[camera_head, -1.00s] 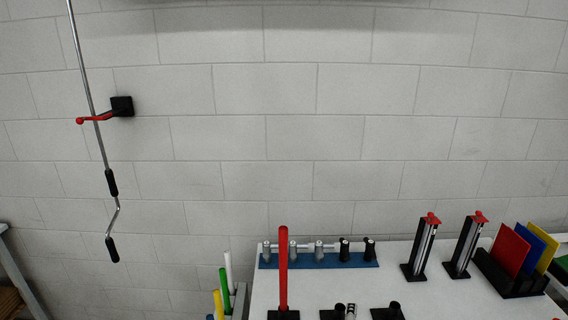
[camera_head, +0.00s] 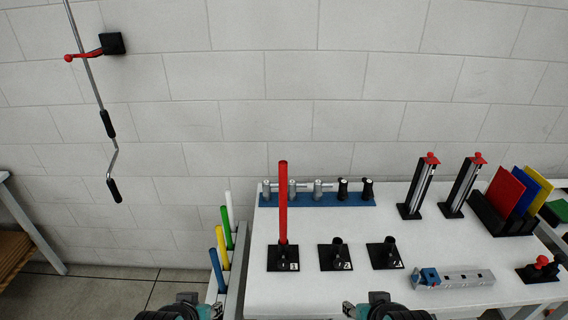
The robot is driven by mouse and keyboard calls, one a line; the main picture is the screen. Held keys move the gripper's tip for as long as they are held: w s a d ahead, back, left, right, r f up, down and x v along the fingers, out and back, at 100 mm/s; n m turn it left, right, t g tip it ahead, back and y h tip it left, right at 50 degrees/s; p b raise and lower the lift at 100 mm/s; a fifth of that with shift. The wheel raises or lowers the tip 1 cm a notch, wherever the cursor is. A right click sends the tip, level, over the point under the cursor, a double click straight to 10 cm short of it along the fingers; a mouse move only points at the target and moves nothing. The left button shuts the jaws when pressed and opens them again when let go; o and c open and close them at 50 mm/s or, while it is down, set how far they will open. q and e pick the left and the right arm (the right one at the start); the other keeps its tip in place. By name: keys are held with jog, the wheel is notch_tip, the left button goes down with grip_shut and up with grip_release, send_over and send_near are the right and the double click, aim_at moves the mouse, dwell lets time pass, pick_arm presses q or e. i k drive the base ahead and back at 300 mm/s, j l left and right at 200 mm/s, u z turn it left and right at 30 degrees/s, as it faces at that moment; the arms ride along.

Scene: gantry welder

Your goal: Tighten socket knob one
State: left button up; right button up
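Socket one is a black square base marked 1 (camera_head: 283,258) on the white table, with a tall red rod (camera_head: 283,205) standing upright in it. Its knob is too small to make out clearly. Socket two (camera_head: 336,256) and a third similar socket (camera_head: 386,254) stand to its right without rods. My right gripper (camera_head: 373,308) shows at the bottom edge, in front of the third socket. Both are apart from the sockets and cut off, so their fingers are unclear.
A blue rack (camera_head: 325,200) with several grey and black fittings lies behind the sockets. Green, white, yellow and blue rods stand in a grey holder (camera_head: 237,262) at left. A grey bar with a blue block (camera_head: 452,278) lies right of the sockets. A crank rod hangs on the wall.

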aim_at(283, 264)
jog(key=k+j+z, duration=0.3)
jog(key=j, duration=0.25)
jog(key=k+j+z, duration=0.3)
jog(key=j, duration=0.2)
